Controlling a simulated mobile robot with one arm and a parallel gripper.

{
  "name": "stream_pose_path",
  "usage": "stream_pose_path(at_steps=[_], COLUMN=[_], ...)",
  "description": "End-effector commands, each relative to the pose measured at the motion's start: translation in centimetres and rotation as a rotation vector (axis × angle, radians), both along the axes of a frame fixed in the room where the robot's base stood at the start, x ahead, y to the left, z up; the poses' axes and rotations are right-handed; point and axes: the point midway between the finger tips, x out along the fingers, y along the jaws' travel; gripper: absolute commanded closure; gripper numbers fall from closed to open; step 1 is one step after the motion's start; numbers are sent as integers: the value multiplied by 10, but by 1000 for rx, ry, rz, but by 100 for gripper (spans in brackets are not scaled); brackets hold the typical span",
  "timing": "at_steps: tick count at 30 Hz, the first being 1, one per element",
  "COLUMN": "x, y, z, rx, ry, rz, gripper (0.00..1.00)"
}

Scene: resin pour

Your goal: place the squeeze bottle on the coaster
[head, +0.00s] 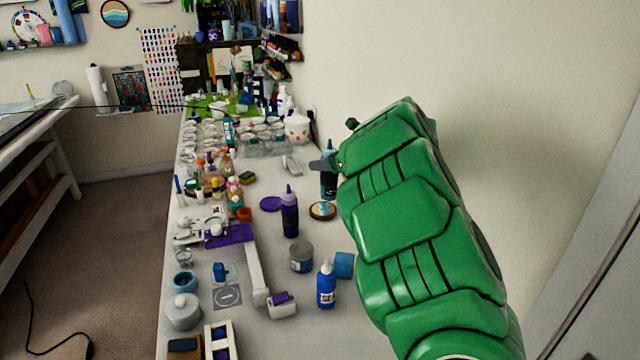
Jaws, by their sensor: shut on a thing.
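My gripper (326,165) is shut on a dark squeeze bottle with a teal tip (328,185), seen beyond my green arm. The bottle is upright. Part of it is hidden by the gripper. A round coaster (322,211) with a brown rim and a pale and dark pattern lies flat on the table just below the bottle in the picture. The bottle's base shows just above the coaster's far edge; I cannot tell whether it hovers or touches the table.
A purple bottle (290,214) and a flat purple disc (270,203) are left of the coaster. A grey jar (302,258), a blue bottle (326,285) and a blue cube (344,265) stand nearer. The table's left side is crowded; the wall bounds the right.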

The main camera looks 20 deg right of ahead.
Motion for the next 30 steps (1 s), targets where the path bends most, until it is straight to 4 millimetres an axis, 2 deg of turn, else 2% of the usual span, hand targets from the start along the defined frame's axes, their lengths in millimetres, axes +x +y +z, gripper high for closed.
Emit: stream_pose_path(at_steps=[20, 30], x=[62, 86], y=[-12, -16], z=[-28, -58], rx=[-1, 0], ry=[-2, -1], rz=[-1, 0], gripper=[88, 88])
